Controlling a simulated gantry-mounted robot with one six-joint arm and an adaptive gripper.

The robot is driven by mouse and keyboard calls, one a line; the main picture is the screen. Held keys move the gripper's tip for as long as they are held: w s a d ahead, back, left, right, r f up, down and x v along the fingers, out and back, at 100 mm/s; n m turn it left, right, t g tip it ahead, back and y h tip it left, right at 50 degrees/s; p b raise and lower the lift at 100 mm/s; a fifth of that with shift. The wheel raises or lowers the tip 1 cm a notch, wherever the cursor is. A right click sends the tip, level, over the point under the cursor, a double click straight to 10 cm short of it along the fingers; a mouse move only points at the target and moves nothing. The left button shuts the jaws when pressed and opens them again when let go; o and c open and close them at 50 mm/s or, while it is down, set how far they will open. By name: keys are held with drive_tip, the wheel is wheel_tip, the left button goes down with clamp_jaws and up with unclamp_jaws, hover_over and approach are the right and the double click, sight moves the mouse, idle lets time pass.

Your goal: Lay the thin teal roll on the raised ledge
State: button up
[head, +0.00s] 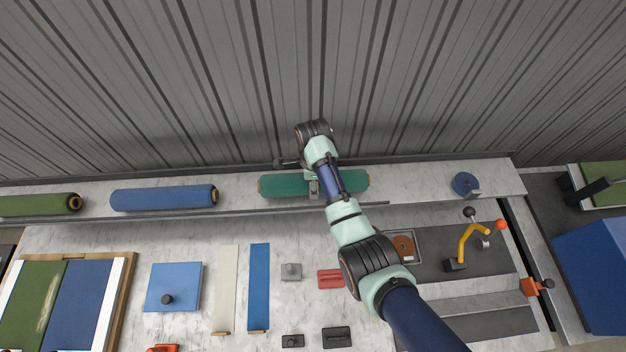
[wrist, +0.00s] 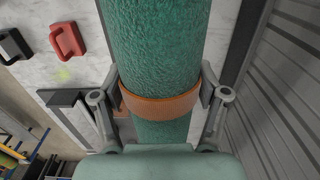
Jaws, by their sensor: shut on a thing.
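The teal roll (head: 285,186) lies lengthwise along the raised ledge (head: 420,180) at the back, in the middle of the head view. Whether it rests on the ledge or hangs just above it, I cannot tell. My gripper (head: 314,186) is over the roll's middle. In the wrist view my gripper (wrist: 160,97) is shut on the teal roll (wrist: 158,40), one finger on each side of an orange-brown band (wrist: 160,103). The roll's underside is hidden, and my arm covers part of it in the head view.
On the same ledge, a blue roll (head: 163,197) and a green roll (head: 38,205) lie to the left, and a small blue disc-shaped thing (head: 465,184) stands to the right. A corrugated wall (head: 200,80) rises behind. Tools and a red block (head: 330,279) lie on the lower bench.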

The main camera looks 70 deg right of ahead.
drive_tip(key=shift+f+b, duration=0.35)
drive_tip(key=shift+f, duration=0.55)
drive_tip(key=o, duration=1.5)
drive_tip(key=shift+o, duration=0.2)
wheel_tip(320, 180, up, 8)
drive_tip(key=shift+f, duration=0.2)
